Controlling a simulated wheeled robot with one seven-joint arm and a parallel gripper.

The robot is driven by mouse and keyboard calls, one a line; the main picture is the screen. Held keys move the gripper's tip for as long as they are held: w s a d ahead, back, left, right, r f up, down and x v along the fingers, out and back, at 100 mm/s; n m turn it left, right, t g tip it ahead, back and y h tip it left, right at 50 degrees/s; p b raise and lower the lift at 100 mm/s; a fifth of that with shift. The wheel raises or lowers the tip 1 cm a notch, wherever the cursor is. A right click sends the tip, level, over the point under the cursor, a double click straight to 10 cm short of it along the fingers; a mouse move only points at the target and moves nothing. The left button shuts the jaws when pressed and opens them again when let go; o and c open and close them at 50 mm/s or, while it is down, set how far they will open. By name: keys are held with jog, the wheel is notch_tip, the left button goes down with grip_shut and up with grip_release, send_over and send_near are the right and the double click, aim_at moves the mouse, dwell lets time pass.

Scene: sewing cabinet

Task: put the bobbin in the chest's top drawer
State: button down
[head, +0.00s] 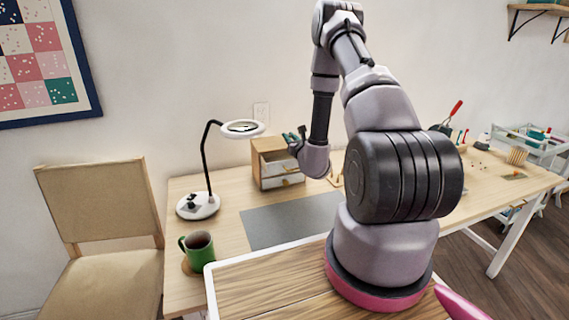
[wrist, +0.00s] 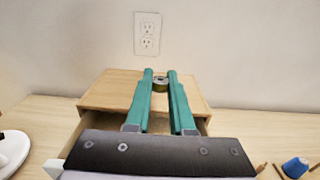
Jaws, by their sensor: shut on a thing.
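The bobbin (wrist: 160,87) is a small round olive-grey thing between the fingertips of my gripper (wrist: 160,78), which has teal fingers. My gripper is shut on it. In the head view my gripper (head: 293,137) is at the chest's upper front, and the bobbin cannot be made out there. The small wooden chest (head: 262,147) has pale drawer fronts and stands at the back of the table. Its wooden top (wrist: 108,91) shows behind my fingers. The top drawer (wrist: 53,168) appears pulled out below my gripper, with most of its inside hidden by the gripper.
A lamp (head: 207,165) stands left of the chest, and a green mug (head: 201,256) is at the table's front left. A grey mat (head: 285,222) lies before the chest. A blue-topped item (wrist: 295,167) is right of the chest in the wrist view.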

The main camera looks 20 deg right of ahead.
jog(key=shift+f, duration=0.3)
jog(key=c, duration=0.7)
grip_release()
jog(key=shift+s, duration=0.1)
jog(key=s, duration=1)
jog(key=shift+s, duration=0.35)
